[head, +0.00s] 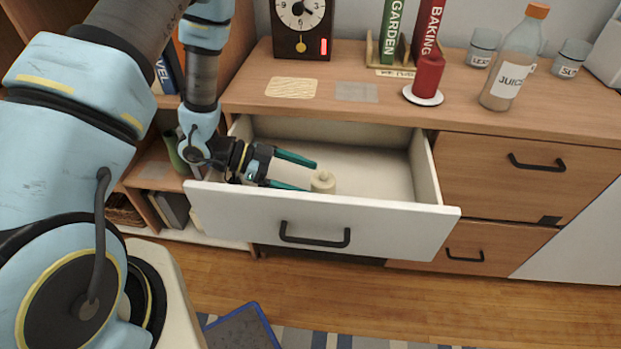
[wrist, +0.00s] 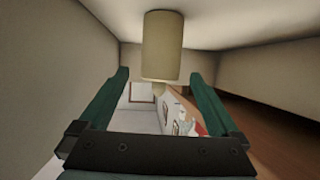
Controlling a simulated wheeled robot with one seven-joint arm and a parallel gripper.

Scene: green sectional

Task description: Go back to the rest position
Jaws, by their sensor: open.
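My gripper (head: 303,174) reaches into an open white drawer (head: 330,225) from the left in the head view. Its two green fingers are spread apart and point right. In the wrist view, the cream object (wrist: 162,48) is ahead of and between the open green fingers (wrist: 160,88), with nothing gripped. The head view does not show clearly whether a finger touches it.
The drawer's front and side walls surround my gripper. Above, the wooden countertop (head: 430,108) holds a clock (head: 301,14), a red candle (head: 428,74), a juice bottle (head: 510,62) and jars. Closed drawers (head: 525,175) are at right. A blue-edged dark item (head: 240,328) lies on the floor.

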